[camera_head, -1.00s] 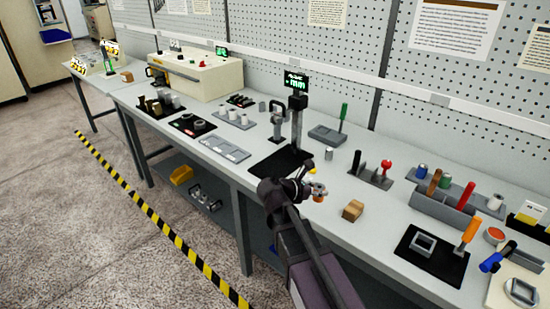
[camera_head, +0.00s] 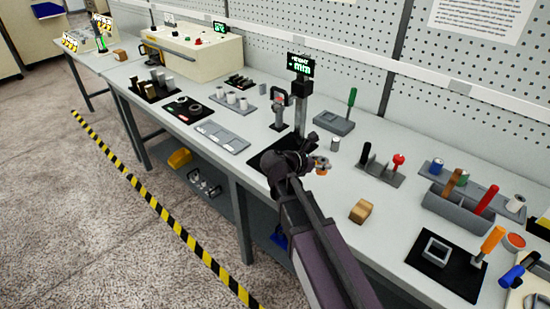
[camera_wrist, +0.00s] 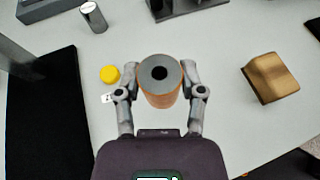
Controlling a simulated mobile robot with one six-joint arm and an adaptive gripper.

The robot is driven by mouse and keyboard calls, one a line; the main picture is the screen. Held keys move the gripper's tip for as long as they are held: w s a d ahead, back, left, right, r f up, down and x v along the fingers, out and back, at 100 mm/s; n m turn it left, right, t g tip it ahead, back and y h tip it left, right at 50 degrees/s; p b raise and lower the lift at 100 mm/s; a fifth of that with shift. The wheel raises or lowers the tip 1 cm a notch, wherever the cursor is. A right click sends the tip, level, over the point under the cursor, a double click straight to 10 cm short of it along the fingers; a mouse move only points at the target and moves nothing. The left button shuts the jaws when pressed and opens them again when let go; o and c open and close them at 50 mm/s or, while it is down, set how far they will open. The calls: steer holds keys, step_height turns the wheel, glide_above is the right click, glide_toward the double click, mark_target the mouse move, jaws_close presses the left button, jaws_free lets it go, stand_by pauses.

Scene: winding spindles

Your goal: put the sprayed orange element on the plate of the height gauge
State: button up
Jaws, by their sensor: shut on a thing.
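My gripper (camera_wrist: 160,90) is shut on the orange element (camera_wrist: 159,97), a short cylinder with a grey top face and a dark centre hole. In the head view the element (camera_head: 321,170) shows small at the end of my gripper (camera_head: 314,164). In the wrist view a black surface (camera_wrist: 50,120) lies at the left, apart from the element.
A yellow round piece (camera_wrist: 110,74) and a small white tag lie just left of the element. A wooden block (camera_head: 361,211) stands to the right, and a small metal cylinder (camera_head: 335,144) behind. Tool racks and trays fill the bench on both sides.

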steer(key=shift+a, duration=0.1)
steer(key=s+a+t, duration=0.1)
steer(key=s+a, duration=0.1)
steer(key=a, duration=0.6)
steer(key=s+a+n+y, duration=0.1)
steer(key=s+a, duration=0.1)
steer(key=a, duration=0.6)
steer(key=shift+s+r+t, duration=0.3)
steer(key=shift+s+t, duration=0.05)
steer(key=shift+t, duration=0.05)
steer(key=w, duration=0.5)
steer(key=w+f, duration=0.1)
steer(key=w, duration=0.3)
steer(key=w+b, duration=0.1)
steer(key=w, duration=0.4)
steer(key=shift+w+d+f, duration=0.2)
steer(key=shift+w+d, duration=0.15)
steer(key=shift+w, duration=0.5)
steer(key=shift+w+f, duration=0.2)
steer(key=shift+f, duration=0.1)
steer(key=shift+s+f+b, duration=0.1)
steer(key=shift+f+b, duration=1.45)
steer(key=shift+b, duration=0.25)
steer(key=shift+f, duration=0.1)
